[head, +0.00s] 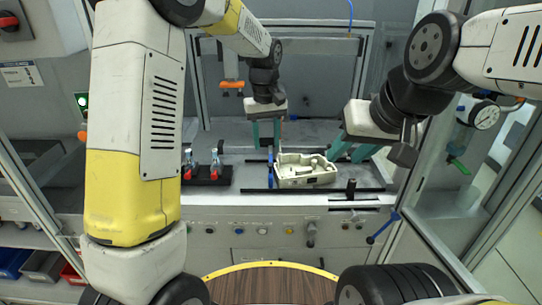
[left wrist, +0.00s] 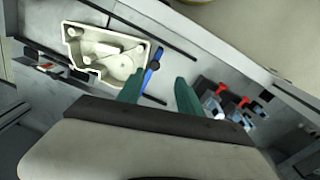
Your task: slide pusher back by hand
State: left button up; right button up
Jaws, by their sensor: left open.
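The pusher appears to be the upright-looking blue bar (head: 270,170) at the left side of a cream housing (head: 303,181) on the station bed. In the left wrist view the blue bar (left wrist: 152,68) lies beside the housing (left wrist: 90,48), close to the tip of one finger. My left gripper (head: 266,146) is open and empty, pointing down near the far end of the bar. Its teal fingers (left wrist: 160,88) are apart, with the bar's end partly hidden behind one. My right gripper (head: 350,157) is open and empty behind and right of the housing.
Red-handled clamps (head: 203,169) stand on a black base left of the bar. A black rail (head: 352,190) runs along the bed's front, above a panel of buttons (head: 262,230). Frame posts and a pressure gauge (head: 485,115) stand near my right arm. The bed between clamps and bar is clear.

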aim_at(271, 164)
pick_arm(q)
jog(key=shift+w+d+f, duration=0.25)
jog(key=shift+d+f, duration=0.05)
jog(key=shift+f, duration=0.2)
jog(key=shift+w+d+f, duration=0.2)
jog(key=shift+d+f, duration=0.05)
jog(key=shift+f, duration=0.25)
notch_tip(271, 164, down, 8)
jog(key=shift+r, duration=0.15)
grip_shut()
dwell(0.7)
